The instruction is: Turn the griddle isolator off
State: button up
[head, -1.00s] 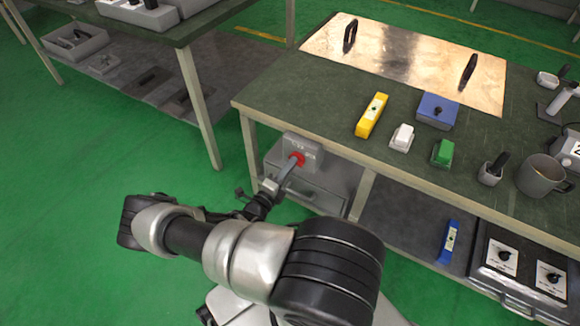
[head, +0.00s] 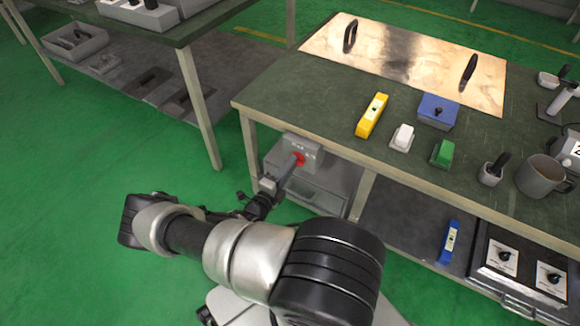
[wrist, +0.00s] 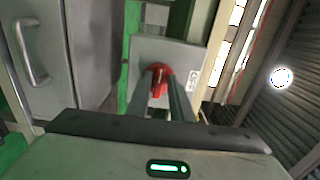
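The isolator is a grey box (head: 312,147) under the front left edge of the right bench, with a red rotary knob (head: 300,159). In the wrist view the knob (wrist: 162,78) sits straight ahead on the box's pale face (wrist: 178,50), its handle nearly upright, leaning slightly right. My gripper (head: 292,165) reaches up to the knob from the lower left. In the wrist view the fingers of my gripper (wrist: 162,84) stand close together, one each side of the handle. Whether they press on it is not clear. The fingers hide the knob's sides.
The bench top (head: 290,90) overhangs the box closely. A grey drawer unit (head: 322,186) stands right below and behind it, its handle (wrist: 30,55) left in the wrist view. The griddle plate (head: 405,60) lies on the bench. Green floor to the left is clear.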

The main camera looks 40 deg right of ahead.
jog(key=shift+o, duration=0.7)
jog(key=p+v, duration=0.2)
jog(key=v, duration=1.5)
jog(key=shift+a, duration=0.2)
jog(key=shift+s+f, duration=0.1)
jog(key=shift+s, duration=0.05)
jog(key=a+r+m+g+y, duration=0.3)
jog(key=r+m+g+y, duration=0.15)
jog(key=r+m, duration=0.7)
jog(key=a+r+m+g+y, duration=0.3)
jog(key=r+m+g, duration=0.2)
jog(key=r+m, duration=0.7)
jog(key=s+a+r+m+t+y, duration=0.2)
jog(key=s+r+m+t+y, duration=0.25)
jog(key=r+m, duration=0.65)
jog(key=s+a+r+m+t+y, duration=0.2)
jog(key=s+r+m+t+y, duration=0.3)
jog(key=r, duration=0.9)
notch_tip(320, 180, up, 26)
jog(key=s+m+g+p, duration=0.1)
jog(key=p, duration=2.5)
